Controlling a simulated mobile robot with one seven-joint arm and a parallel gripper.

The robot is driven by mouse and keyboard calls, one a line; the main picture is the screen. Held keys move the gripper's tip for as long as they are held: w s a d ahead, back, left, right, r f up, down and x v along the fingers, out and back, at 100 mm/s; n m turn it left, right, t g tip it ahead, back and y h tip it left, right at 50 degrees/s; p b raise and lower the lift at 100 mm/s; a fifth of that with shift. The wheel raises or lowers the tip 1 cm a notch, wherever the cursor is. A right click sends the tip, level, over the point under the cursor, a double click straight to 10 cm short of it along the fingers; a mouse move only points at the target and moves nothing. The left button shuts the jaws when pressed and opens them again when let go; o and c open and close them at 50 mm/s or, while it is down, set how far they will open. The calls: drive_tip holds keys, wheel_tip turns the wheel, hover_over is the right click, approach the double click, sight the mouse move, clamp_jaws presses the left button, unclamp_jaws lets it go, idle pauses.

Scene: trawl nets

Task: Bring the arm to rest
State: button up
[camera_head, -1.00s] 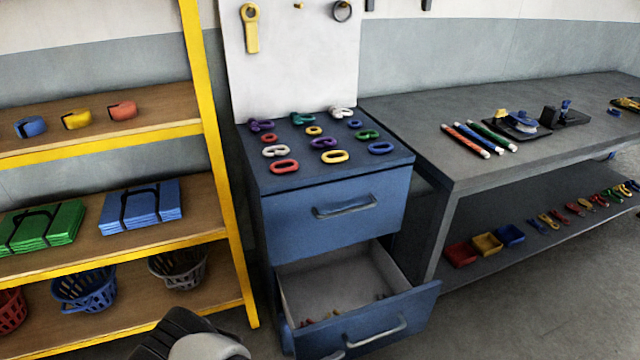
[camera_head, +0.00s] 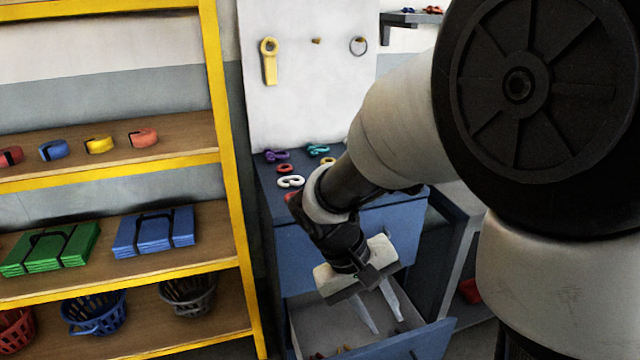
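My gripper (camera_head: 384,318) is in the middle of the camera_head view, pointing down over the open lower drawer (camera_head: 432,340) of the blue cabinet (camera_head: 300,262). Its two pale fingers are spread apart, and I see nothing between them. The fingertips appear over the drawer's inside; I cannot tell how far above its floor they are. My arm comes in from the right and hides much of the cabinet top, the upper drawer's handle and most of the bench.
Shackles and links, such as a white one (camera_head: 291,181), lie on the cabinet top. Small pieces lie in the drawer. The yellow-framed shelf (camera_head: 236,190) at left holds green nets (camera_head: 50,249), blue nets (camera_head: 154,232) and baskets (camera_head: 187,293). A yellow tool (camera_head: 269,62) hangs on the white board.

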drive_tip(key=s+d+r+m+t+y, duration=0.1)
drive_tip(key=s+d+r+t+y, duration=0.2)
drive_tip(key=r, duration=0.4)
drive_tip(key=s+r+m+t+y, duration=0.2)
drive_tip(key=s+r+t, duration=0.1)
drive_tip(key=s+r, duration=0.35)
wheel_tip(320, 180, up, 20)
drive_tip(key=w+p, duration=0.1)
drive_tip(key=p, duration=1.7)
drive_tip(key=shift+f+p, duration=0.25)
drive_tip(key=shift+p, duration=0.15)
drive_tip(key=shift+d, duration=0.1)
drive_tip(key=shift+a+n, duration=0.2)
drive_tip(key=shift+n, duration=0.1)
